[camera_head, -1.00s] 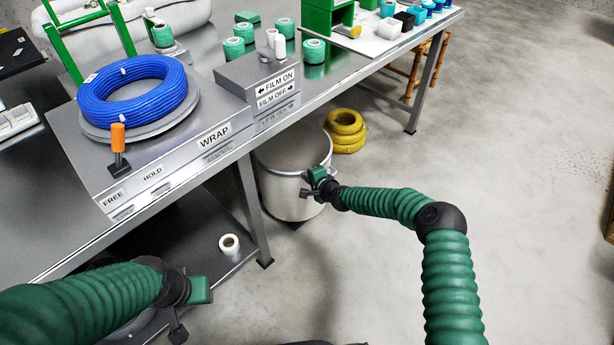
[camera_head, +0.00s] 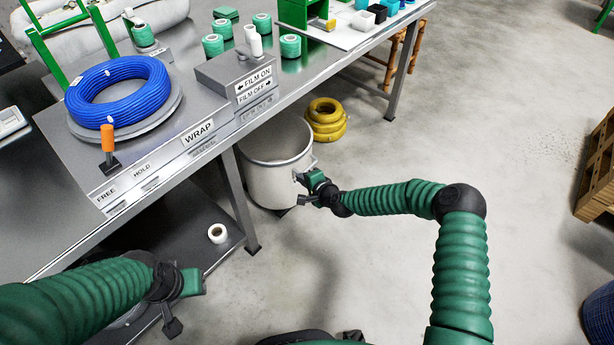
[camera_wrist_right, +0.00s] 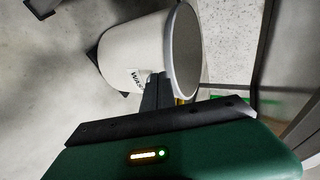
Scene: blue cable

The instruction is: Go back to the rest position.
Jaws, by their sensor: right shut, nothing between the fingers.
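My right gripper (camera_head: 306,189) is shut and empty in the head view, beside the white bin on the floor. In the right wrist view the gripper's dark finger (camera_wrist_right: 152,95) shows in front of the bin; whether it touches the bin I cannot tell. My left gripper (camera_head: 184,305) is at the lower left, in front of the table's lower shelf; its fingers do not show clearly enough to tell open from shut. The blue cable coil (camera_head: 120,92) lies flat on the grey round plate (camera_head: 172,108) on the table, apart from both grippers.
The white bin (camera_head: 262,178) stands by the table leg and also shows in the right wrist view (camera_wrist_right: 135,55). An orange-handled lever (camera_head: 108,143) stands near the table's front edge. Yellow coils (camera_head: 326,122) lie behind the bin. A pallet (camera_head: 598,165) is far right. The floor between is clear.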

